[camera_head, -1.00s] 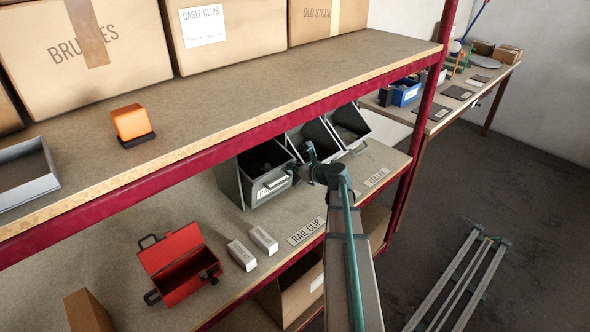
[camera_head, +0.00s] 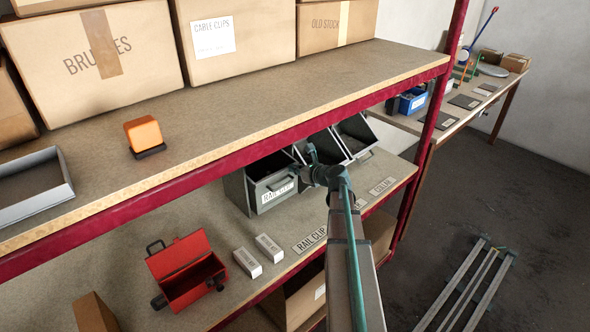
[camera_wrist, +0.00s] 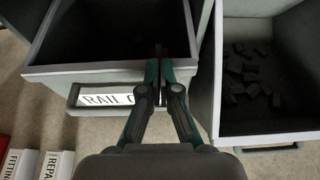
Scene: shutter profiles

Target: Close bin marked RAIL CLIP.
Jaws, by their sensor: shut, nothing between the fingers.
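The grey bin marked RAIL CLIP (camera_head: 272,193) stands on the lower shelf, leftmost of a row of bins. Its white label and front handle face outward, and its dark inside shows above the front wall. In the wrist view the RAIL CLIP bin (camera_wrist: 110,73) fills the upper left, its label partly covered by my gripper. My gripper (camera_wrist: 160,52) is shut and empty, with its fingertips at the right part of the bin's front rim. I cannot tell whether they touch it. In the head view my gripper (camera_head: 304,173) is small, at the bin's right front.
Two more grey bins (camera_head: 355,137) stand to the right; the neighbouring one (camera_wrist: 262,130) holds dark pieces. A RAIL CLIP shelf label (camera_head: 311,240), two small white boxes (camera_head: 270,247) and an open red toolbox (camera_head: 187,268) lie in front. The upper shelf (camera_head: 265,95) overhangs the bins.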

